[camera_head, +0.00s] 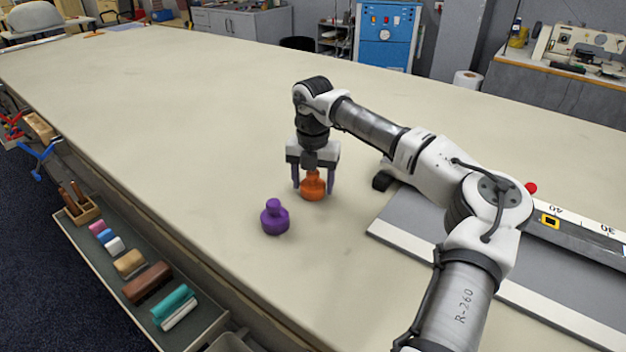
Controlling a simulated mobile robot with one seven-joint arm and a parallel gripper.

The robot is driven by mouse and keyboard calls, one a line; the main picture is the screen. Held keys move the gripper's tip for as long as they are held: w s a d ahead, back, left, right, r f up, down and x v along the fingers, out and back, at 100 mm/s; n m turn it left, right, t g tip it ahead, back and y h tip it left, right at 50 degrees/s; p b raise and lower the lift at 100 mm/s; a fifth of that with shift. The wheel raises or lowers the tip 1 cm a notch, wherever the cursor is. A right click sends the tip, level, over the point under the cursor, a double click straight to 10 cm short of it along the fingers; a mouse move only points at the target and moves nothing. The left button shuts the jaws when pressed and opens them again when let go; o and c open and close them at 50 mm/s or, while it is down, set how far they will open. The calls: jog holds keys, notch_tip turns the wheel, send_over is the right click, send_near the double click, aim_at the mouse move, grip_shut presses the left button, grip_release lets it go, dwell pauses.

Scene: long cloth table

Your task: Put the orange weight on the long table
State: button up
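The orange weight (313,187) is on the long table (150,110) or just above it; the view does not make clear which. It has a wide round base and a narrower knob on top. My gripper (313,188) points straight down over it, with one finger on each side. The left finger shows a gap from the weight and the right finger stands close to its edge. The fingers look spread apart. The top of the weight is partly hidden under the gripper body.
A purple weight (274,218) stands on the table to the front left of the orange one. A grey board with a ruler edge (440,232) lies at the right, beneath my arm. The table's far left is clear.

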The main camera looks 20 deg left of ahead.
jog(key=shift+o, duration=1.2)
notch_tip(320, 180, up, 12)
jog(key=shift+r+b, duration=0.15)
jog(key=shift+b, duration=0.5)
